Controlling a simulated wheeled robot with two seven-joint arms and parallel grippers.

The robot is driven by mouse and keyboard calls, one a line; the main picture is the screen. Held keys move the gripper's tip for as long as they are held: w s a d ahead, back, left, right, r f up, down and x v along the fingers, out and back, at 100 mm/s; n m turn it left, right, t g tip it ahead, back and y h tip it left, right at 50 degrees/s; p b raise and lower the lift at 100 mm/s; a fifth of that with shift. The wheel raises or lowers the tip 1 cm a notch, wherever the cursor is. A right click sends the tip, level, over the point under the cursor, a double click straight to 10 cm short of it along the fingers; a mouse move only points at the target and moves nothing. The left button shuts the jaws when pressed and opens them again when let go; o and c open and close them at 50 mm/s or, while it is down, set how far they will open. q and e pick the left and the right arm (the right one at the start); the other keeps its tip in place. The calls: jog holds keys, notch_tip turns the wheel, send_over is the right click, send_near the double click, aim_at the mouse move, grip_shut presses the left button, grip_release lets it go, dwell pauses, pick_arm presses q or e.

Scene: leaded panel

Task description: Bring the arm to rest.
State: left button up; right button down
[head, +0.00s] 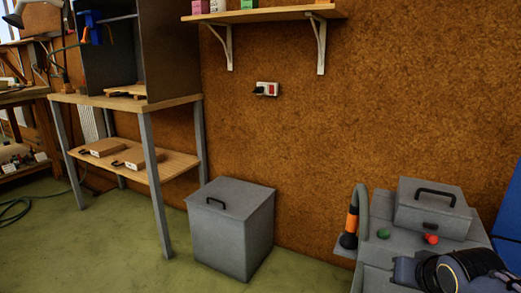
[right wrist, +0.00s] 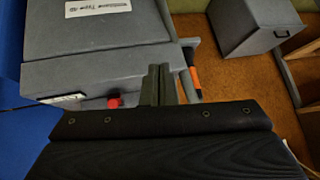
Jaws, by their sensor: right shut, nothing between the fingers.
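My right gripper (right wrist: 159,84) shows at the middle of the right wrist view, its two dark fingers shut together with nothing between them. It is in front of a grey machine (right wrist: 110,75), and I cannot tell the gap between them. My right arm comes in at the lower right corner of the head view, in front of the same grey machine (head: 385,255); its fingertips cannot be made out there. My left arm and gripper are not in view.
The machine carries a lidded grey box (head: 432,208), a green button (head: 383,233), a red button (head: 431,239) and an orange-and-black handle (head: 351,222). A grey bin (head: 231,232) stands by the wall. A metal-legged bench (head: 150,100) is at left. Green floor (head: 100,245) lies clear in front.

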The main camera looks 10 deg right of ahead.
jog(key=s+a+f+n+g+y, duration=0.1)
jog(key=s+a+f+n+y, duration=0.15)
jog(key=s+a, duration=0.55)
jog(key=s+a+f+n+g+y, duration=0.15)
jog(key=s+a+f+y, duration=0.3)
jog(key=a, duration=0.55)
notch_tip(320, 180, up, 37)
jog(key=p, duration=3.6)
jog(key=shift+s+n+h+p, duration=0.25)
jog(key=shift+n+h+p, duration=0.05)
jog(key=shift+h+p, duration=0.1)
